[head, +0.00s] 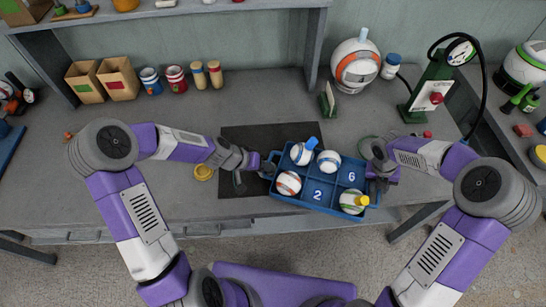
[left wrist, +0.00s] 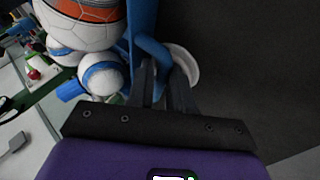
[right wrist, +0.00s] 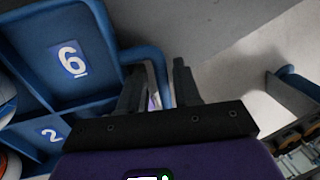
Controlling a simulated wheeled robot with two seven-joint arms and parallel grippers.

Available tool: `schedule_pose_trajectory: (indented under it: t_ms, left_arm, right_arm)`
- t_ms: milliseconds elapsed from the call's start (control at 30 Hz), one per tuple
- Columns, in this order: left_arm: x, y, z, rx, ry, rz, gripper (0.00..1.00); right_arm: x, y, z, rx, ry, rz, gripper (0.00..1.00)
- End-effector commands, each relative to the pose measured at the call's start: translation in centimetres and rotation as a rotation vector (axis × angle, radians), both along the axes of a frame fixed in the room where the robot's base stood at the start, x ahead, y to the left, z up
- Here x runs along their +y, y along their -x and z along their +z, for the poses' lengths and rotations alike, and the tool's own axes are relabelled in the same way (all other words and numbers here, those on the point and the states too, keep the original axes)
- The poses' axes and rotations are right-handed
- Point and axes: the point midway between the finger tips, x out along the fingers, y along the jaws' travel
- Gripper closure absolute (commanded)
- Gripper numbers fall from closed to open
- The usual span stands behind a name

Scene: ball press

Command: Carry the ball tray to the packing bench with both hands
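The blue ball tray (head: 318,207) is at the front of the grey bench, partly over a dark mat. Four of its compartments hold balls, including an orange-and-white ball (head: 288,183) and a green-and-white one (head: 353,201); the compartments marked 2 and 6 show bare floors. My left gripper (head: 266,168) is at the tray's left end, its fingers closed around the blue handle (left wrist: 150,50). My right gripper (head: 379,172) is at the right end; its fingers straddle the right handle (right wrist: 158,75) with a visible gap. I cannot tell whether the tray touches the bench.
A dark mat (head: 240,135) lies behind and left of the tray. Cardboard boxes (head: 118,80) and cans stand at the back left. A round white-orange device (head: 356,66) and a green press (head: 432,85) stand at the back right.

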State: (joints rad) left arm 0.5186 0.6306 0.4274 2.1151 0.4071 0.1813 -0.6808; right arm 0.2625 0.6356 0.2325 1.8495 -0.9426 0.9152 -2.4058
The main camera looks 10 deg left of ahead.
Motion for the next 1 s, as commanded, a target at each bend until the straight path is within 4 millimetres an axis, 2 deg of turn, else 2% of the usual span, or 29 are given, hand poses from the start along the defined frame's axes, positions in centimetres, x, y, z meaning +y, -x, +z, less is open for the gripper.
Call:
schedule_pose_trajectory:
  t_ms: [33, 533, 667, 1000]
  left_arm:
    - [0.2, 0.7, -0.8, 0.023, 0.000, 0.000, 0.60]
    - [0.5, 0.8, -0.7, 0.026, 0.000, 0.002, 0.60]
    - [1.2, 1.1, 0.3, 0.022, -0.002, 0.005, 0.60]
    - [3.5, 2.2, 4.6, 0.006, -0.002, 0.002, 0.60]
  right_arm:
    - [0.0, 0.0, 0.0, -0.001, -0.001, 0.000, 0.60]
    - [0.1, -0.1, 0.0, -0.003, -0.002, 0.001, 0.60]
    - [0.1, -0.1, 0.0, -0.003, -0.003, 0.001, 0.60]
    - [0.1, -0.1, 0.0, -0.003, -0.003, 0.002, 0.60]
